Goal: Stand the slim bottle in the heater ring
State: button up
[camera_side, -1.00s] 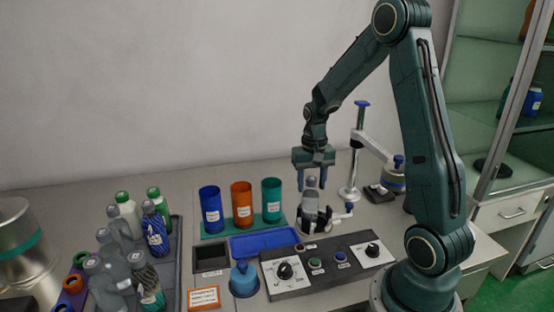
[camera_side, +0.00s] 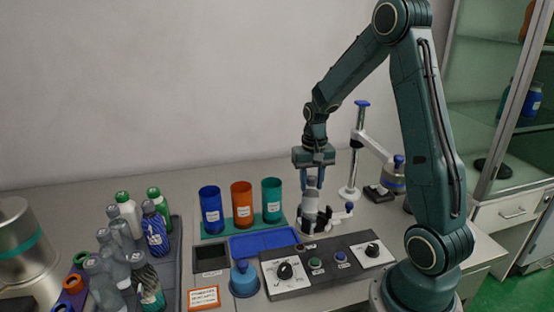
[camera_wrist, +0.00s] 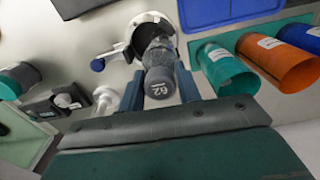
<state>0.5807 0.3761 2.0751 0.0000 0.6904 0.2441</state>
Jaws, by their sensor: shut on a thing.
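The slim bottle has a grey cap with a "62" mark, seen end-on in the wrist view (camera_wrist: 160,80); in the side view it stands upright below my gripper (camera_side: 311,197). My gripper (camera_side: 312,180) is shut on its upper part, one finger on each side, also in the wrist view (camera_wrist: 159,90). The heater ring, with pale and dark curved parts, is around the bottle's lower part in the side view (camera_side: 326,217) and behind it in the wrist view (camera_wrist: 146,20). The bottle's base is hidden, so I cannot tell whether it rests on the bottom.
Blue, orange and teal cups (camera_side: 241,205) stand left of the ring. A control panel (camera_side: 327,262) with knobs and buttons lies in front. A tray (camera_side: 174,262) of several bottles is at the left. A post with an arm (camera_side: 352,160) stands at the right.

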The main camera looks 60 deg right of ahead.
jog(key=shift+r, duration=3.75)
jog(key=shift+s+d, duration=0.1)
jog(key=shift+d, duration=0.05)
